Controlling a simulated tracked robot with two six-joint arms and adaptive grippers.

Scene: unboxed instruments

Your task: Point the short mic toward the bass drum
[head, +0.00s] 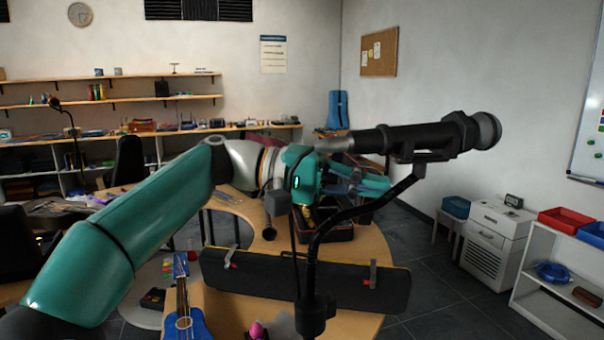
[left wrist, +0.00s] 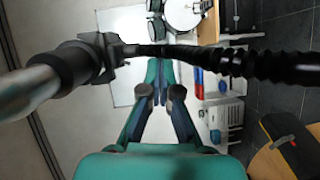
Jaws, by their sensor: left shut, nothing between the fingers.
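The short mic (head: 400,138) is a black cylinder held in a clip on a black gooseneck stand (head: 350,211). It lies nearly level, with its wide dark end to the right and a thin silver end to the left. My left gripper (head: 376,184) is shut and empty, just below the mic and partly behind the gooseneck; I cannot tell whether it touches either. In the left wrist view the gooseneck (left wrist: 270,67) crosses beyond the fingers, and the mic (left wrist: 72,66) is at the left. A round white drum (left wrist: 184,14) shows at the top there; I cannot tell if it is the bass drum.
A long black case (head: 310,280) and a blue ukulele (head: 185,318) lie on the wooden table (head: 380,252). An open case (head: 335,228) stands behind the gooseneck. A white shelf (head: 560,290) and drawer cabinet (head: 494,240) stand at the right. Open floor lies between table and cabinet.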

